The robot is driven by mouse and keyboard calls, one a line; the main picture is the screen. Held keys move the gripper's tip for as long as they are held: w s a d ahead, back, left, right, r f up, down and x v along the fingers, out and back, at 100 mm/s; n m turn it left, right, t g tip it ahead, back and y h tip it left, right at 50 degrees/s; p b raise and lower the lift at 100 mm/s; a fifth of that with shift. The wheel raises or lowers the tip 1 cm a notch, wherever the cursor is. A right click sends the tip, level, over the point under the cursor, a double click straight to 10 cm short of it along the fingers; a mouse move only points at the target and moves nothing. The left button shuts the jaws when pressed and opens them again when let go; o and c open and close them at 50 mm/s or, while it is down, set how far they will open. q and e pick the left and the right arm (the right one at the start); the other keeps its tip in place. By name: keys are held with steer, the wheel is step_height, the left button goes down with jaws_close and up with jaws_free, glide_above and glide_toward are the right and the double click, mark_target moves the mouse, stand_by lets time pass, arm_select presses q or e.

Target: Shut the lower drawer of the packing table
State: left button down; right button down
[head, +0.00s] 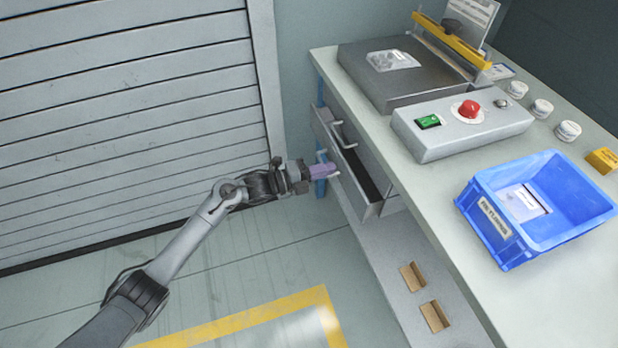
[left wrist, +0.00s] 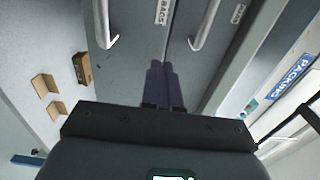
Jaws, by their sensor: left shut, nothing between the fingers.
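The packing table (head: 408,192) stands on the right in the head view. Its lower drawer (head: 372,212) is pulled partway out, with a dark gap behind its front. The upper drawer's handle (head: 344,136) shows above that gap. My left gripper (head: 330,171) is shut and empty at the lower drawer's front, by its handle. In the left wrist view the shut fingers (left wrist: 165,80) point at the lower drawer front (left wrist: 130,70), labelled BAGS, near its top edge. The upper drawer front (left wrist: 200,65) is beside it. Whether the fingertips touch is unclear. My right gripper is out of view.
On the tabletop are a blue bin (head: 485,235), a control box with a red button (head: 470,109) and a grey sealing machine (head: 395,75). Brown blocks (head: 434,316) are on the lower shelf. A slatted shutter (head: 120,110) stands at the left. The floor left of the table is clear.

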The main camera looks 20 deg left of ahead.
mark_target(344, 164)
arm_select(q)
steer(key=shift+b+x, duration=0.35)
steer(key=shift+x, duration=0.95)
steer(key=shift+b+x, duration=0.65)
steer(key=shift+x, duration=0.45)
steer(key=shift+w+d, duration=0.1)
steer(key=shift+w, duration=0.05)
